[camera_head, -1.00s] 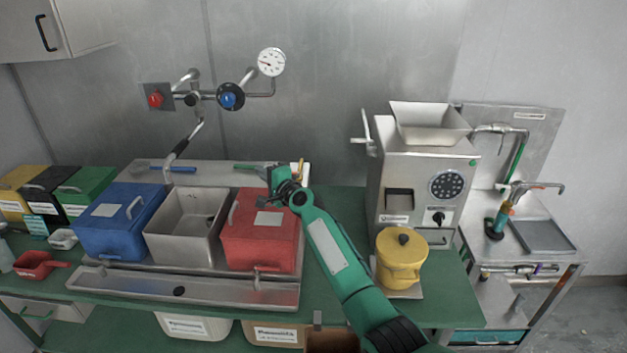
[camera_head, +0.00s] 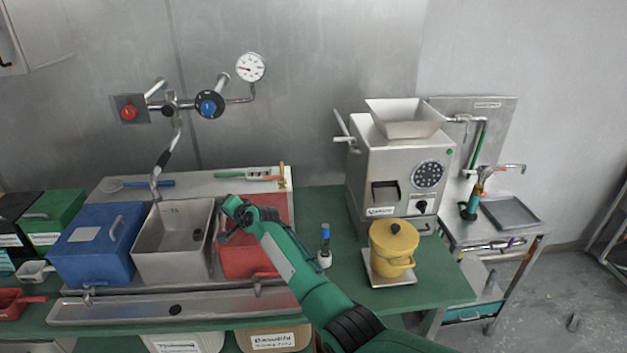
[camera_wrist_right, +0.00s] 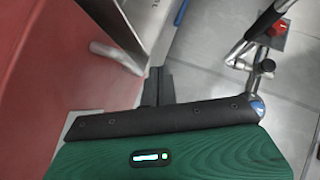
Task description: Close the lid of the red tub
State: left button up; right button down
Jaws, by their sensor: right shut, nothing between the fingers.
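The red tub (camera_head: 245,262) stands at the right end of the row of bins on the counter. Its red lid (camera_head: 279,208) appears to lie over the top, but my arm covers much of it, so I cannot tell whether it sits flush. In the right wrist view the lid's red surface (camera_wrist_right: 40,75) fills the left side, with a grey handle (camera_wrist_right: 115,56) and part of a white label. My right gripper (camera_head: 229,216) is shut and empty near the lid's left edge, by the open steel bin. The wrist view shows its dark fingers (camera_wrist_right: 157,87) together. My left gripper is out of view.
An open steel bin (camera_head: 147,240) and a blue tub (camera_head: 85,262) stand to the left. A bottle with a blue top (camera_head: 325,243), a yellow pot (camera_head: 393,246) and the grinder (camera_head: 385,160) stand to the right. Pipes and a gauge (camera_head: 250,67) are on the wall.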

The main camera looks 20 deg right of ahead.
jog(key=shift+a+f, duration=0.3)
jog(key=shift+f, duration=0.25)
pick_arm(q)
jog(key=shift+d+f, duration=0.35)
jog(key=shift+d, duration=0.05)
pick_arm(e)
jog(key=shift+f, duration=0.15)
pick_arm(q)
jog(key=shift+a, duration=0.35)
